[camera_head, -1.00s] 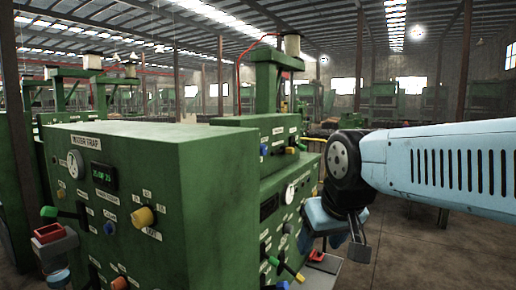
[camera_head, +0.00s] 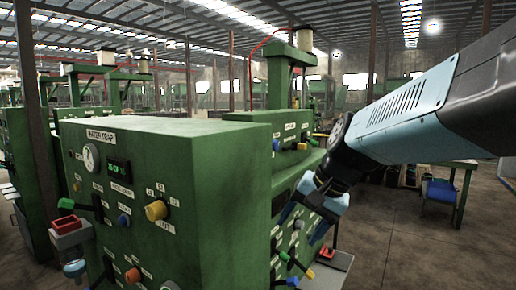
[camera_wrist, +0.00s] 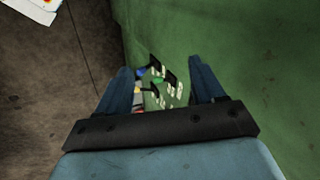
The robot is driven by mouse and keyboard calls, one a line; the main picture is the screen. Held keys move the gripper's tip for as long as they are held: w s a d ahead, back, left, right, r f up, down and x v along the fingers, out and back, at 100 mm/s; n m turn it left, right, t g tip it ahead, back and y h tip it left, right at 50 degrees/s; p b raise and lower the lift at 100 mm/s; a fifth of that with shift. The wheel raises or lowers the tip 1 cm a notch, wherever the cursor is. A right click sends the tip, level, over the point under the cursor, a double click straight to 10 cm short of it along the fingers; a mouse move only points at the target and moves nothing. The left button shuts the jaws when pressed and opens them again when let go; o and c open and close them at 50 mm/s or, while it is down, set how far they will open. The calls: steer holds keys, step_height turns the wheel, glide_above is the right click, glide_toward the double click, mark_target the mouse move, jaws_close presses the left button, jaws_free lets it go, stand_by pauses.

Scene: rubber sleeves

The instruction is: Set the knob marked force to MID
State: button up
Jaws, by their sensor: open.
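No label reading "force" is legible in any view. A yellow knob (camera_head: 156,210) with small position labels around it sits on the front of the near green cabinet (camera_head: 215,180), whose plate reads WATER TRAP. Its pointing direction is too small to tell. My gripper (camera_head: 303,222) is open and empty, right of that cabinet, in front of another panel's controls. In the wrist view my gripper (camera_wrist: 160,72) has its two blue fingers apart beside a green wall (camera_wrist: 240,60), with small labels and coloured controls showing between and beyond them.
A round gauge (camera_head: 91,157), a green display (camera_head: 119,171) and a blue knob (camera_head: 124,220) share the near front. Open floor (camera_head: 400,235) lies right, with a table (camera_head: 440,192) beyond.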

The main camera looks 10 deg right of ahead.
steer(key=w+r+m+y, duration=0.2)
steer(key=w+m+y, duration=0.2)
steer(key=w+m, duration=0.3)
steer(key=m+t+y, duration=0.4)
steer(key=m+t, duration=0.6)
steer(key=m, duration=0.2)
glide_toward(277, 146)
steer(key=x, duration=0.9)
steer(key=shift+w+f, duration=0.1)
steer(key=c, duration=1.1)
